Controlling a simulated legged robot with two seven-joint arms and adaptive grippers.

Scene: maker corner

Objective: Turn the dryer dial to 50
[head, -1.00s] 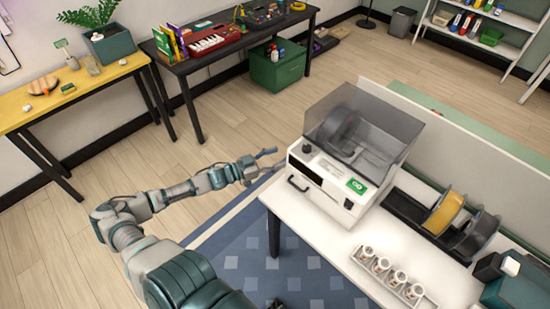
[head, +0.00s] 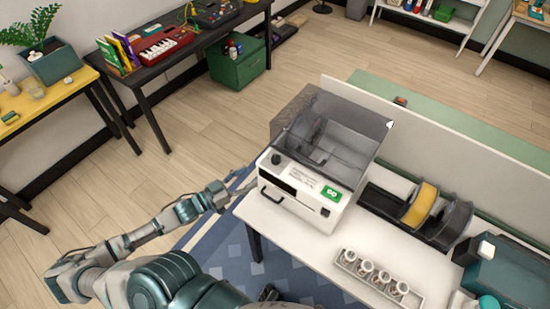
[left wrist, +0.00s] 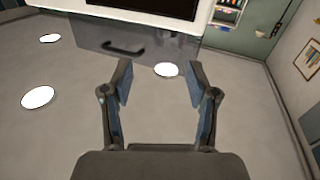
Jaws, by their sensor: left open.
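The dryer is a white box (head: 290,202) with a smoky clear lid (head: 330,130), standing on the white table. A dark round dial (head: 276,159) sits at the upper left of its front, and a smaller dark knob (head: 325,211) at the lower right. I cannot read any dial setting. My left gripper (head: 240,182) is just left of the dryer, apart from it. The dial is not visible there. My right gripper is not in view.
The white table (head: 290,245) also holds a rack of several small jars (head: 376,273), a yellow spool (head: 420,205) in a dark holder, and a teal box (head: 505,278). A low partition (head: 450,140) runs behind the dryer. Floor is open left of the table.

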